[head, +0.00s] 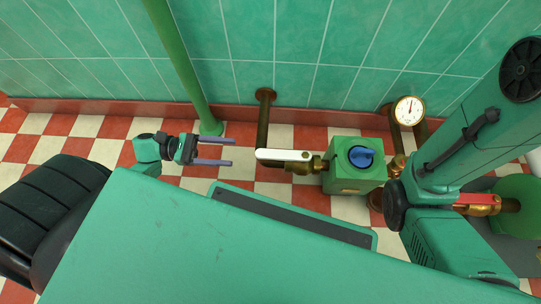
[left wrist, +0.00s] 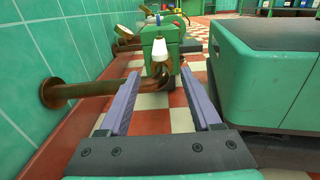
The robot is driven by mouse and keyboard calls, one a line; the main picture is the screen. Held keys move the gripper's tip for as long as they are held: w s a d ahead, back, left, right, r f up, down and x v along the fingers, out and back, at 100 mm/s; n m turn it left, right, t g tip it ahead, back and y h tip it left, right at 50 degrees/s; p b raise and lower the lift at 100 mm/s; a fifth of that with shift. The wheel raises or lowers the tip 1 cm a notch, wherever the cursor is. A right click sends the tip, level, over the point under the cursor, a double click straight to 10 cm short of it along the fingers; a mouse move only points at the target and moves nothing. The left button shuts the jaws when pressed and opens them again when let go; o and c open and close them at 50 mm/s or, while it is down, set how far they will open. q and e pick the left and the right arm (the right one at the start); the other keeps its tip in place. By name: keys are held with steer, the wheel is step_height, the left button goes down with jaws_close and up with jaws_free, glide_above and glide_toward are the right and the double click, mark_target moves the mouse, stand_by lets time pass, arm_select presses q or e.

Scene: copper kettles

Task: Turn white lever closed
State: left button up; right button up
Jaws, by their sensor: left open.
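The white lever (head: 284,155) sticks out to the left from a brass valve (head: 317,165) on the near-left side of a green box (head: 354,178). In the left wrist view the white lever (left wrist: 167,48) points toward the camera, beyond the fingertips and above their line. My left gripper (head: 234,152) is open and empty, to the left of the lever's free end with a small gap between. Its two purple fingers also show in the left wrist view (left wrist: 160,74). My right gripper is not in view.
A copper pipe (head: 263,118) runs from the wall behind the lever; in the left wrist view the pipe (left wrist: 80,89) lies left of the fingers. A green post (head: 186,75) stands behind my left gripper. The box has a blue knob (head: 361,156). A gauge (head: 409,110) stands right.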

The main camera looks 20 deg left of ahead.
mark_target(270, 154)
arm_select(q)
steer(key=b+x, duration=0.2)
steer(key=x, duration=1)
steer(key=shift+w+d, duration=0.1)
steer(key=shift+d, duration=0.25)
steer(key=shift+r, duration=0.1)
jaws_close()
stand_by(0.4)
